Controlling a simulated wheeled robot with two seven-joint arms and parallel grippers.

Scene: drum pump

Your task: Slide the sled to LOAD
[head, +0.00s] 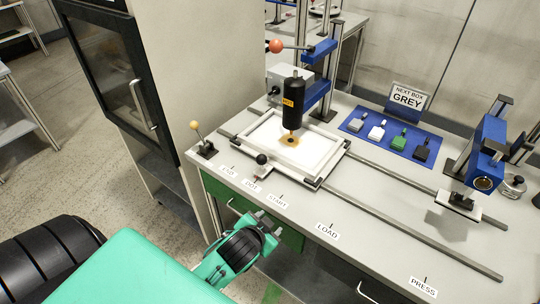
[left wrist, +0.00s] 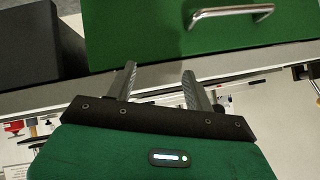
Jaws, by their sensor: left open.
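The sled (head: 333,155) is a white framed tray on two long rails. Its front handle has a black ball knob (head: 262,159), near the DOT label (head: 252,186). The LOAD label (head: 327,230) is further right along the table's front edge, past the START label (head: 277,200). My left gripper (head: 271,221) is in front of the table edge, below the START label and apart from the knob. In the left wrist view the gripper (left wrist: 157,77) is open with nothing between its fingers. My right gripper is not in view.
A black cylinder (head: 294,100) on a blue-armed stand hangs over the sled, above an amber patch. A blue mat (head: 357,128) holds several small blocks behind the rails. A blue press (head: 487,145) stands at right. The rails (head: 400,226) are bare beside LOAD. A green drawer (head: 222,204) is below.

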